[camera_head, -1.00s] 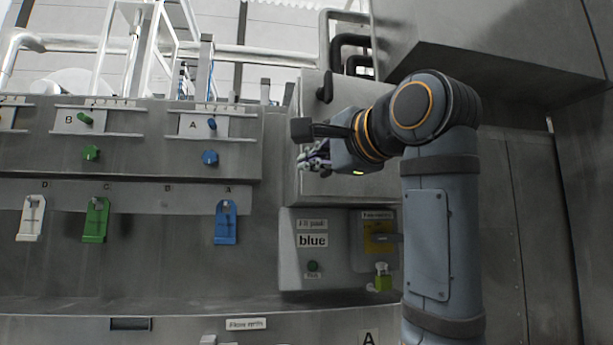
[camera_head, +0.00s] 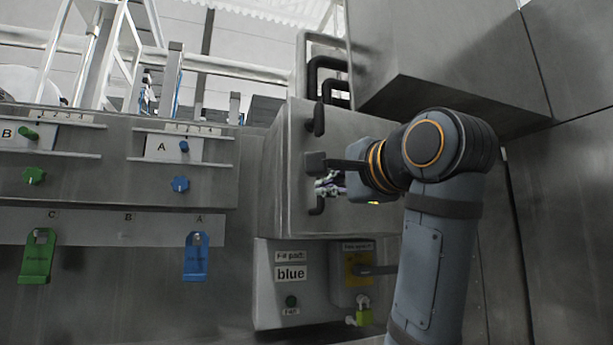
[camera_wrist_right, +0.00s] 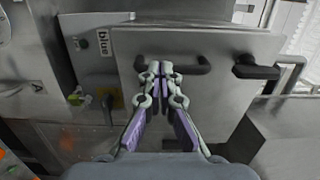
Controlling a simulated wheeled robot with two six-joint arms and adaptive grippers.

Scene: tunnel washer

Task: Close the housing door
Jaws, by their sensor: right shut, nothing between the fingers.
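The housing door (camera_head: 360,126) is a plain grey metal panel on a box on the wall. It fills much of the right wrist view (camera_wrist_right: 215,103). It looks nearly flush with the box, but I cannot tell whether a gap remains. A black bar handle (camera_head: 316,208) and a black latch (camera_head: 318,118) sit along its left side; the wrist view also shows the handle (camera_wrist_right: 195,66) and latch (camera_wrist_right: 256,69). My right gripper (camera_head: 322,184) is shut and empty in front of the door. Its fingertips (camera_wrist_right: 160,68) overlap one end of the handle; contact is unclear. My left gripper is out of view.
Below the door is a box labelled "blue" (camera_head: 291,273) with a yellow switch plate (camera_head: 356,266) and a green padlock (camera_head: 362,316). A large grey cabinet (camera_head: 450,45) overhangs the upper right.

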